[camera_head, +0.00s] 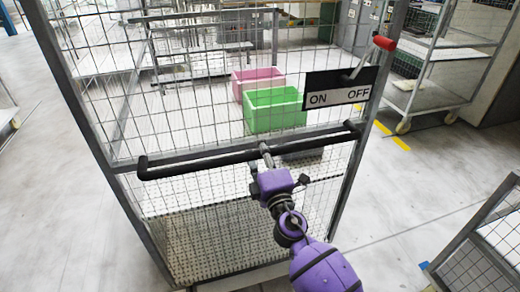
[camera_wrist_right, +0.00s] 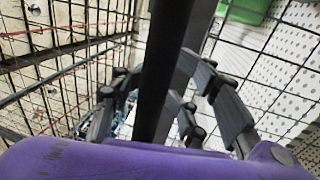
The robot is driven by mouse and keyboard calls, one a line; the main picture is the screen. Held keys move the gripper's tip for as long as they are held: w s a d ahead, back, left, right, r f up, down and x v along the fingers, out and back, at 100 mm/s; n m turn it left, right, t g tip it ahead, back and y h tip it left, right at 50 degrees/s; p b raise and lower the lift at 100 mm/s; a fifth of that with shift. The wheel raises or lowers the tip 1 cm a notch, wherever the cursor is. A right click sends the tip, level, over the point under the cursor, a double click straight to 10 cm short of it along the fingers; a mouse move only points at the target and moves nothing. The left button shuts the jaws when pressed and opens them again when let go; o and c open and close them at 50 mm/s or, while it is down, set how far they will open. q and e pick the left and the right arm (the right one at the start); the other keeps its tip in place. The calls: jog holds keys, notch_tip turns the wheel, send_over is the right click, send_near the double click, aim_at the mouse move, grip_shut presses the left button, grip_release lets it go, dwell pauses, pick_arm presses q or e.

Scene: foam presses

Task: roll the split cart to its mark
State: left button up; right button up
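A tall wire-mesh cart (camera_head: 150,232) stands right in front of me, with grey posts and a perforated floor. A black handle bar (camera_head: 215,159) runs across its near side. My right gripper (camera_head: 265,152) is at the bar, right of its middle. In the right wrist view the bar (camera_wrist_right: 165,65) passes between the fingers, which close in against it from both sides. A green crate (camera_head: 274,119) and a pink crate (camera_head: 258,78) show through the mesh. The cart's wheels and floor mark are not clearly visible. My left gripper is out of view.
An ON/OFF plate (camera_head: 338,94) with a red-tipped lever (camera_head: 384,43) sits at the cart's upper right. Another wheeled rack (camera_head: 435,90) stands at the right, near yellow floor stripes (camera_head: 392,137). A mesh cart corner (camera_head: 480,250) is at lower right. Floor on the left is mostly clear.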

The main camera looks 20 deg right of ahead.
jog(key=shift+r, duration=0.15)
jog(key=s+f, duration=0.2)
jog(key=s, duration=0.9)
jog(key=shift+s+d+f, duration=0.2)
jog(key=shift+s, duration=0.15)
